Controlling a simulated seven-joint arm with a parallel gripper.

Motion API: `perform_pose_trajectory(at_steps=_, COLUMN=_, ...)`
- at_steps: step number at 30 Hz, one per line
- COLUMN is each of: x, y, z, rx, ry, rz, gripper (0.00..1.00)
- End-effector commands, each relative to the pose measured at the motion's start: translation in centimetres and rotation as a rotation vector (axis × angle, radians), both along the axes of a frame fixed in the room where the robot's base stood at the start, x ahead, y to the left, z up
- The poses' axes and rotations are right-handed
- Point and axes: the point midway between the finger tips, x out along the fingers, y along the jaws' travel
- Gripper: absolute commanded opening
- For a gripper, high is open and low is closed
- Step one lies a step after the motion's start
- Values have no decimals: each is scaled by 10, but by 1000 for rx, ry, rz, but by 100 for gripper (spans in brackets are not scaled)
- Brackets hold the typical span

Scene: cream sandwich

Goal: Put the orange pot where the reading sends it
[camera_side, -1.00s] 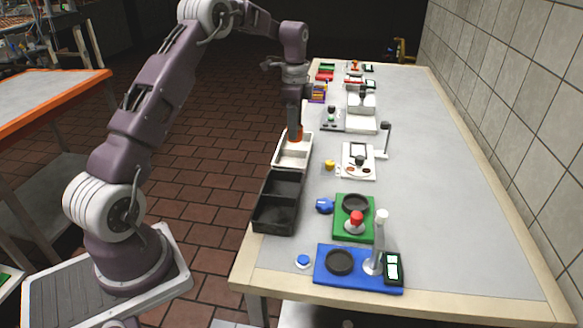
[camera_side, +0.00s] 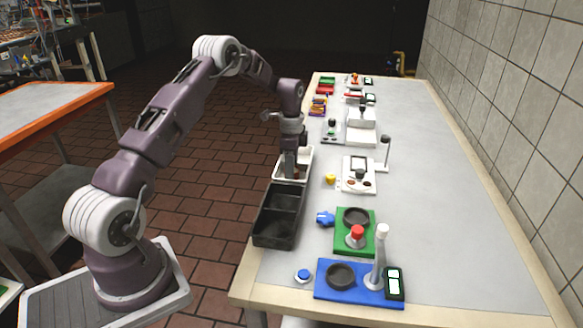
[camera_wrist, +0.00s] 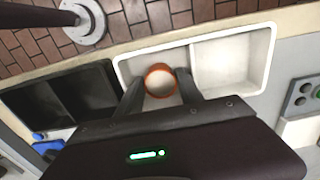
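The orange pot (camera_wrist: 158,82) shows in the wrist view as a round orange rim with a pale inside. It is between the two fingers of my gripper (camera_wrist: 160,78), which fit close against its sides. It is at the left compartment of the white two-part tray (camera_wrist: 118,66); I cannot tell if it touches the floor. In the side view my gripper (camera_side: 290,172) points down into the near part of this tray (camera_side: 308,158), and the pot is mostly hidden. A black reader (camera_side: 394,284) with lit pale screens stands on the blue board (camera_side: 330,294); its reading is too small to make out.
A black two-part tray (camera_side: 296,222) stands just nearer, empty. A green board (camera_side: 370,246) with a red-topped knob, a blue object (camera_side: 326,218), a blue button (camera_side: 303,275) and a white board (camera_side: 352,165) lie alongside. The table's right side is clear.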

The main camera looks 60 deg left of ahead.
Motion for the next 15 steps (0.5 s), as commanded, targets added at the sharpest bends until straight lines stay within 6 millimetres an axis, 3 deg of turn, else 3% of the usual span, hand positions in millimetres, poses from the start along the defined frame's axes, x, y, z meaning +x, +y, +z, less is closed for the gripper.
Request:
perform_pose_trajectory(at_steps=2, x=0, y=0, z=0, rx=0, ry=0, rz=0, gripper=61)
perform_pose_trajectory(at_steps=11, x=0, y=0, z=1, rx=0, ry=0, rz=0, gripper=61)
perform_pose_trajectory(at_steps=15, x=1, y=1, z=21, rx=2, ry=-4, rz=0, gripper=61)
